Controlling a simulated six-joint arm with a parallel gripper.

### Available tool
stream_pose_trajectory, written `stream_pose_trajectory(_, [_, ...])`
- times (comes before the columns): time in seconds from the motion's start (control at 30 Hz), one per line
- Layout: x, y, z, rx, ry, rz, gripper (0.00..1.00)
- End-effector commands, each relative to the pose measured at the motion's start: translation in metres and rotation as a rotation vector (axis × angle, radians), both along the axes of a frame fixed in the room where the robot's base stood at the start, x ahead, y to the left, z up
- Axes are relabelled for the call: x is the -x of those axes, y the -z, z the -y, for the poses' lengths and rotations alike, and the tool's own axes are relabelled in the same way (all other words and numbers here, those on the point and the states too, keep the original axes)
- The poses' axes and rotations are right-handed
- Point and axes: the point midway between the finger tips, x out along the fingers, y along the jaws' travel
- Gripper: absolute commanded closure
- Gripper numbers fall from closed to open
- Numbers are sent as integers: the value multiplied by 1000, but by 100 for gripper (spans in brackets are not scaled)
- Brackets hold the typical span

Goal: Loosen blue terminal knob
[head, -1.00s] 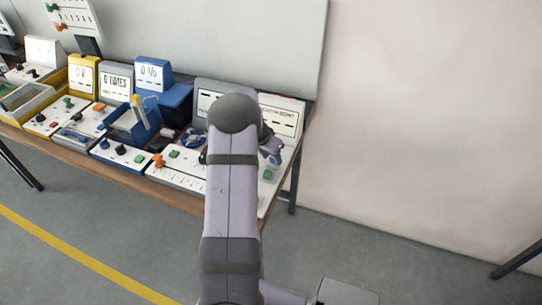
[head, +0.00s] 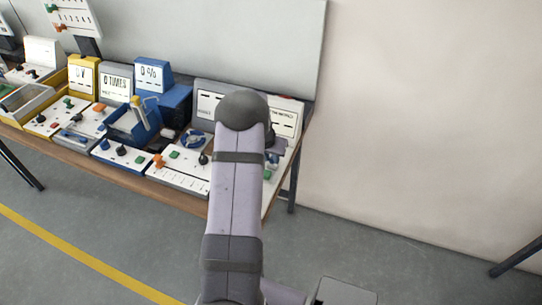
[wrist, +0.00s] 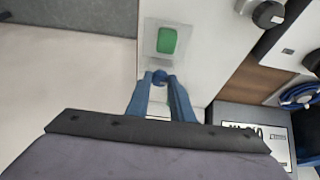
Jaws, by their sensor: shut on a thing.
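A small round blue knob (wrist: 159,76) shows in the wrist view on a white panel, just beside a green button. My gripper (wrist: 159,82) has its two blue fingers on either side of the knob and is shut on it. The fingers partly cover the knob, and its base is hidden. In the head view my arm blocks the knob and most of the gripper.
A green button (wrist: 166,40) sits close to the fingertips. A black knob (wrist: 268,14) is at the upper right of the wrist view. Blue, white and yellow devices crowd the bench left of my arm. A plain wall (head: 420,120) stands right of the bench.

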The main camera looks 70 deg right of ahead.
Motion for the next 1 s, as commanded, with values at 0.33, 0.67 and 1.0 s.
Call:
stream_pose_trajectory(0.33, [0, 0, 0, 1, -2, -1, 61])
stream_pose_trajectory(0.67, [0, -2, 0, 2, -1, 0, 61])
stream_pose_trajectory(1.0, [-1, -28, -11, 5, -1, 1, 61])
